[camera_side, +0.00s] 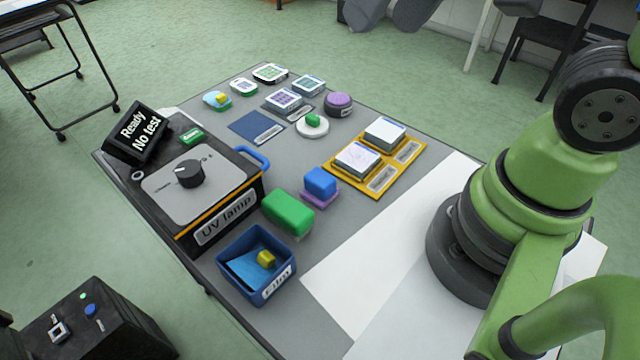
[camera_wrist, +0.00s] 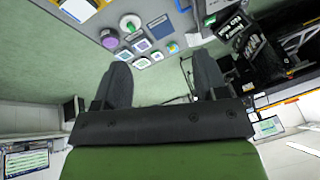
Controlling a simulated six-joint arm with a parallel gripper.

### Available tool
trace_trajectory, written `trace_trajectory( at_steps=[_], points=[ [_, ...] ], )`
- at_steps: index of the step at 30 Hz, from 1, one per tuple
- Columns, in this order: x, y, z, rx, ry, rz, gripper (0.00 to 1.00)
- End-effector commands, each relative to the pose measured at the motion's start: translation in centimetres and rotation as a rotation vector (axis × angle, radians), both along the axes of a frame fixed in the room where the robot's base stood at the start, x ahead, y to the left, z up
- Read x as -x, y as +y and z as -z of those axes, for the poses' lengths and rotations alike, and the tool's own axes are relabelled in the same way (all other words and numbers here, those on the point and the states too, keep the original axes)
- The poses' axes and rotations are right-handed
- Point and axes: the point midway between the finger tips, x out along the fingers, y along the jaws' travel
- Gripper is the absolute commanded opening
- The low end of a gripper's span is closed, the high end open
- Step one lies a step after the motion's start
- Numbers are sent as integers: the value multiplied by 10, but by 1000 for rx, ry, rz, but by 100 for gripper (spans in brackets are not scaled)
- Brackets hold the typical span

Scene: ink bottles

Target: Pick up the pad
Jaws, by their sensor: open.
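No thing here is plainly marked as the pad. Possible ones are a green block with a pale underside (camera_side: 287,213), a blue block on a purple base (camera_side: 320,183), a white round disc with a green knob (camera_side: 312,127) and a purple round piece with a dark side (camera_side: 338,103), all on the grey table. The disc (camera_wrist: 130,23) and purple piece (camera_wrist: 109,41) also show in the wrist view. My gripper (camera_wrist: 162,78) is open and empty, with two dark fingers apart. Its grey fingers (camera_side: 390,14) show at the top of the side view, beyond the table and clear of everything on it.
A UV lamp box (camera_side: 185,182) with a blue handle and a "Ready No test" sign (camera_side: 138,133) stand left. A blue Film bin (camera_side: 244,293) is at the front. A yellow tray (camera_side: 408,154) holds two white-topped blocks. Several small stamp-like pieces sit behind a blue sheet (camera_side: 252,126).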

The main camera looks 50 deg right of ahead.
Motion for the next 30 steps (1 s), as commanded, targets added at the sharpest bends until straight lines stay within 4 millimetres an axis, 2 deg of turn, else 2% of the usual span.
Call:
trace_trajectory(
  at_steps=[3,7,12,15,30],
  points=[
    [-25,8,31,47,106,-57,66],
    [-46,18,71,96,207,-121,66],
    [-60,29,124,149,312,-197,66],
    [-62,33,146,170,352,-230,66],
    [-61,36,208,184,383,-252,66]
  ],
)
